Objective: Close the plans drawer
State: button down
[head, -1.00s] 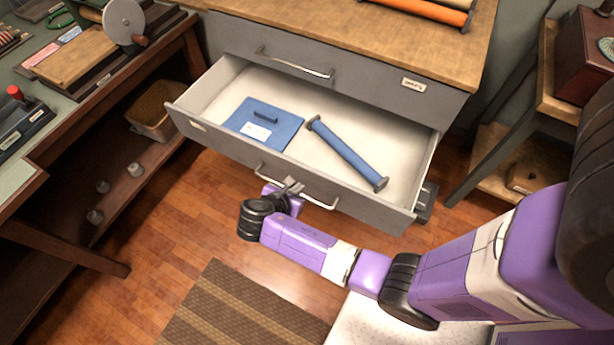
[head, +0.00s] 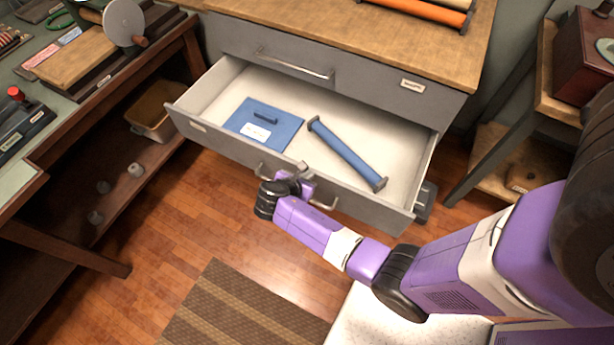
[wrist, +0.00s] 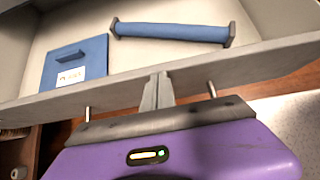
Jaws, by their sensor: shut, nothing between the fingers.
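The open drawer (head: 290,165) is the lower one in a grey cabinet and sticks out into the room. It holds a flat blue folder (head: 263,125) with a white label and a blue roll (head: 347,154) with dark end caps. The bar handle (head: 325,204) on its front is partly hidden by my gripper. My gripper (head: 303,170) is shut and empty at the middle of the drawer front. In the wrist view, the shut fingers (wrist: 157,92) point at the drawer's front panel (wrist: 215,76), close to it; I cannot tell if they touch.
The upper drawer (head: 330,85) is shut. Orange rolls (head: 425,10) lie on the wooden cabinet top. A workbench (head: 70,150) stands at left, a wooden shelf unit (head: 545,110) at right. A striped mat (head: 240,310) lies on the open floor in front.

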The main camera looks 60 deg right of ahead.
jog(key=w+d+b, duration=0.1)
jog(key=d+b, duration=0.3)
jog(key=d, duration=2.7)
jog(key=shift+d+b, duration=0.35)
jog(key=shift+d, duration=0.05)
